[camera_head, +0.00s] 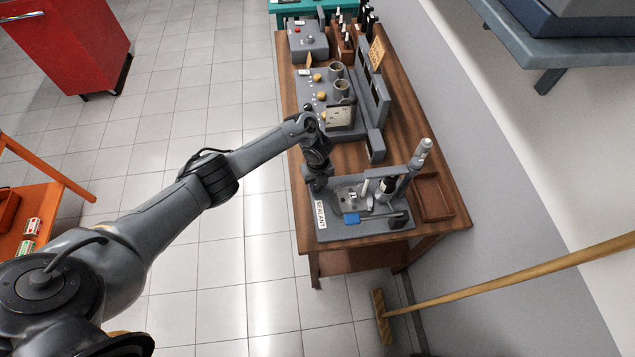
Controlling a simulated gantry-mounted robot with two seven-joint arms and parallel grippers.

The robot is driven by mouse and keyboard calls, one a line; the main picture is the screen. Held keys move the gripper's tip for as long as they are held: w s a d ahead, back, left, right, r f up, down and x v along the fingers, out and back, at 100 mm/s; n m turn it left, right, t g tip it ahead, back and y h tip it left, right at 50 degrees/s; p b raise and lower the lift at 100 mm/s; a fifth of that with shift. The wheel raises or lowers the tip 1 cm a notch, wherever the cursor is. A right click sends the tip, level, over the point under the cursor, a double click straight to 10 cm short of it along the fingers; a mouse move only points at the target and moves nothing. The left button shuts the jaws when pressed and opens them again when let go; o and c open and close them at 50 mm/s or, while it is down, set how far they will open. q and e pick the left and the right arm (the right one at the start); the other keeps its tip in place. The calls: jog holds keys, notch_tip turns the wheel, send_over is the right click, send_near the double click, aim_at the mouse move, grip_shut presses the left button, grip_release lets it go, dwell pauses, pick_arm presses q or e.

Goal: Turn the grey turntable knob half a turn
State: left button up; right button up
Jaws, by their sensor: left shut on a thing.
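My left arm reaches in from the left to the sealant station (372,233), a grey base at the near end of the wooden bench. My left gripper (317,184) points down at the station's left back corner, just behind the white SEALANT label (321,214). It is shut on the grey turntable knob, which its fingers and wrist hide almost wholly. The knob's angle cannot be told. A metal part (352,199) sits on the station to the right of the gripper. My right gripper is not in view.
A sealant tube (418,160) stands tilted at the station's right back, beside a brown tray (433,196). A blue-ended tool (352,219) lies at the front. A broom (480,284) leans at the right.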

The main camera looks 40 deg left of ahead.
pick_arm(q)
jog(key=o, duration=1)
jog(key=shift+o, duration=0.2)
jog(key=shift+r, duration=0.1)
notch_tip(320, 180, up, 6)
jog(key=shift+f+p, duration=0.2)
jog(key=shift+p, duration=0.25)
notch_tip(320, 180, up, 5)
jog(key=p, duration=0.3)
